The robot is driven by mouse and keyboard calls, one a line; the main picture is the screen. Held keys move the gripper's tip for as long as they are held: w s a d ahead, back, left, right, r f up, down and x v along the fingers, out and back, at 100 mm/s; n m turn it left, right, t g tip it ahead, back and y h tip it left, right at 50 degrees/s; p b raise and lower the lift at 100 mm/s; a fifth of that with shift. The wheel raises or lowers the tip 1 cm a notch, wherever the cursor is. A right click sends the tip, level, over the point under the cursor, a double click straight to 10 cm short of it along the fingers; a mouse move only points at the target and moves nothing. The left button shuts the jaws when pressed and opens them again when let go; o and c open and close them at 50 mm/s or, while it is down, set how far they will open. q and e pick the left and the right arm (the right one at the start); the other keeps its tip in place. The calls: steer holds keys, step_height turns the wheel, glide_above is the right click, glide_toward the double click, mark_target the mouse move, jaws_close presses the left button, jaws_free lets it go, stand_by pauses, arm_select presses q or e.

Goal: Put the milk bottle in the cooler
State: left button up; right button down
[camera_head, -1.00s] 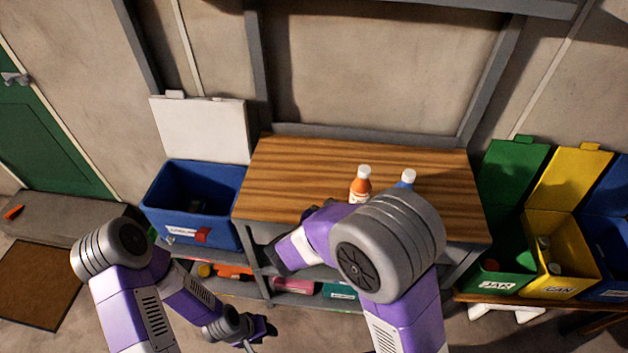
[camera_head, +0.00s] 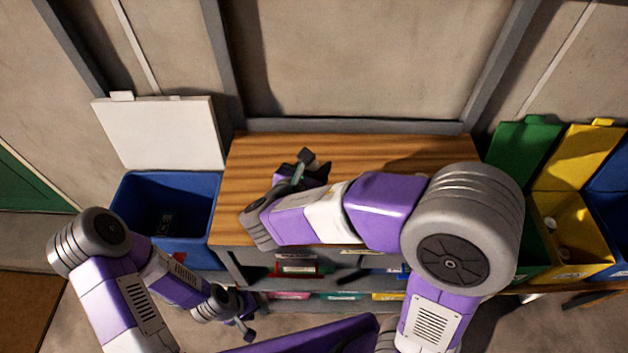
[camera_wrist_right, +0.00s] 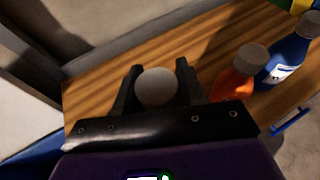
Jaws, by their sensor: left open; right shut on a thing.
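The blue cooler (camera_head: 128,215) stands at the left of the wooden table in the head view, with its white lid (camera_head: 158,133) raised at the back. My right gripper (camera_head: 308,168) is over the table, a little right of the cooler. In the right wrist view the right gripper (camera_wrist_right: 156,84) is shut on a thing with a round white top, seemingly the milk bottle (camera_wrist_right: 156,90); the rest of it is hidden. In the head view I cannot make the bottle out. My left gripper (camera_head: 240,322) is open and empty, low in front of the table shelves.
In the right wrist view, an orange bottle (camera_wrist_right: 234,82) and a blue bottle (camera_wrist_right: 287,62) stand right of the gripper on the wooden table (camera_wrist_right: 195,70). Green (camera_head: 522,155) and yellow (camera_head: 572,235) bins stand at the right. Shelves below the table hold boxes.

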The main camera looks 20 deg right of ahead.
steer(key=shift+f+b, duration=0.55)
steer(key=shift+f, duration=1.45)
steer(key=shift+f, duration=0.15)
steer(key=c, duration=0.7)
jaws_free()
steer(key=shift+o, duration=0.2)
steer(key=p+v, duration=0.2)
steer(key=v, duration=1)
steer(key=shift+p, duration=0.3)
